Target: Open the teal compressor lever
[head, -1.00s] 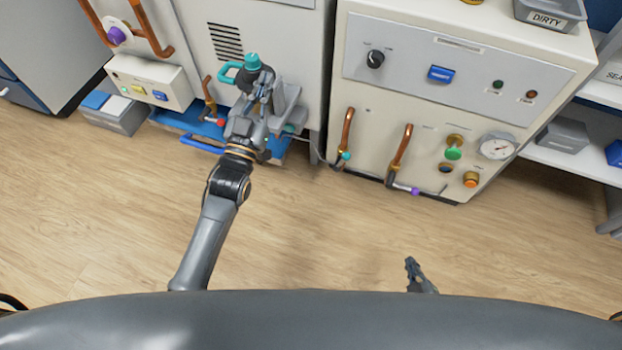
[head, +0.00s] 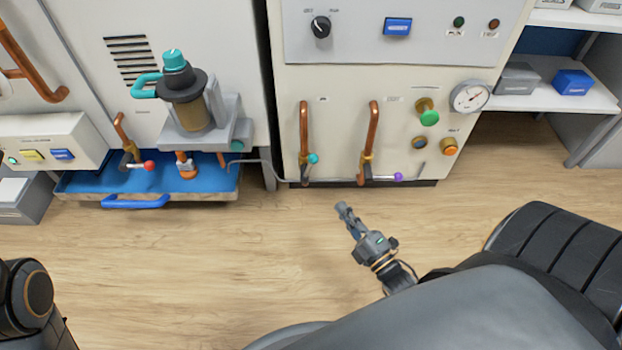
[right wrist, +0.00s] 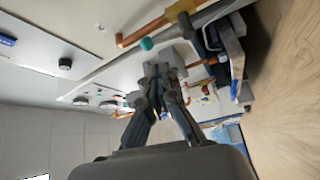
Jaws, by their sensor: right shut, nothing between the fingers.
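The lever with the teal ball tip (head: 313,158) sits low on the front of the cream cabinet, at the bottom of a copper pipe (head: 304,125). The teal ball also shows in the right wrist view (right wrist: 147,44), just beyond the fingertips and apart from them in the picture. My right gripper (head: 343,208) is shut and empty, over the floor in front of the cabinet, below and slightly right of the lever. It fills the middle of the right wrist view (right wrist: 162,76). My left gripper is out of view; only part of my left arm shows at lower left.
A purple-tipped lever (head: 398,176) is close to the right on a second copper pipe. A pump with a teal cap (head: 175,62) and a red-tipped lever (head: 150,166) stand left, above a blue tray (head: 85,186). A thin grey hose (head: 262,163) runs between. The floor is clear.

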